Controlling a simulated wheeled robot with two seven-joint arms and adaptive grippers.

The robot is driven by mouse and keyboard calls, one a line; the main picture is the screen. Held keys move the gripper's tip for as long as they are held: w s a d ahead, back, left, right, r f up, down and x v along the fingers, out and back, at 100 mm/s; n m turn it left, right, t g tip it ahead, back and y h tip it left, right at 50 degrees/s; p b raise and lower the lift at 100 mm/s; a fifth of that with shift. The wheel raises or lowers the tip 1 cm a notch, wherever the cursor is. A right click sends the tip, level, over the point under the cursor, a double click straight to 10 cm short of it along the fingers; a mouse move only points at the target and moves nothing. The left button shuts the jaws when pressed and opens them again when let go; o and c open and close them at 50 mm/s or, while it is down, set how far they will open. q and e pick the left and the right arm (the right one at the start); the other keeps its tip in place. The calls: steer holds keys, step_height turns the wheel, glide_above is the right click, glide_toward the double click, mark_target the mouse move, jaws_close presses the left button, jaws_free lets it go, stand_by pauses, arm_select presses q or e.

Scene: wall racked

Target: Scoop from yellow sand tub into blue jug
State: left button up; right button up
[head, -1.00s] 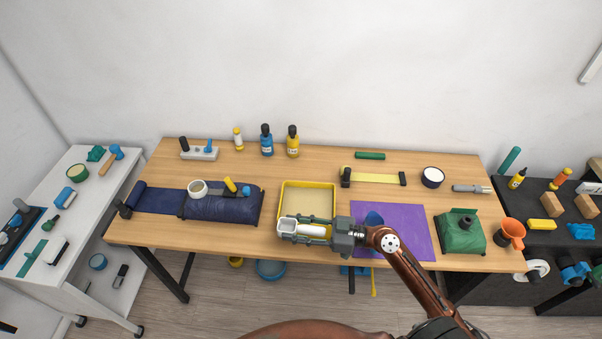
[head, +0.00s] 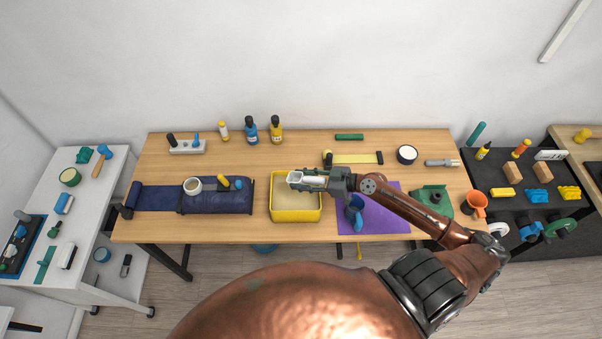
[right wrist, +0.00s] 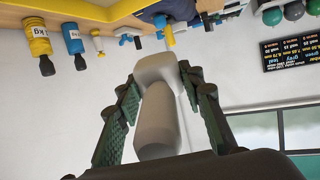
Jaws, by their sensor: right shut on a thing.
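The yellow sand tub (head: 296,215) stands on the wooden table, with pale sand inside. The blue jug (head: 356,216) stands on the purple mat to the right of the tub, partly behind my right arm. My right gripper (head: 313,181) is shut on the handle of a white scoop (head: 295,177) and holds it over the tub's back part. In the right wrist view, the green fingers (right wrist: 160,100) flank the scoop's pale handle (right wrist: 156,125), with the scoop's head beyond. Whether sand is in the scoop cannot be told. My left gripper is not in view.
Blue (head: 250,130) and yellow (head: 276,129) bottles stand behind the tub.

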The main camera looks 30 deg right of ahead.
steer(key=shift+f, duration=0.1)
steer(key=shift+w+f, duration=0.1)
steer(key=shift+f, duration=0.1)
step_height(320, 180, down, 2)
steer(key=shift+f+b, duration=0.25)
steer(key=shift+b, duration=0.75)
arm_select(q)
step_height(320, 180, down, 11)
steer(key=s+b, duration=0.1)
steer(key=b, duration=0.7)
steer(key=shift+b, duration=0.35)
arm_select(e)
step_height(320, 180, down, 10)
arm_select(q)
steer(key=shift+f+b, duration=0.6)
steer(key=shift+b, duration=0.1)
arm_select(e)
steer(key=shift+f, duration=0.6)
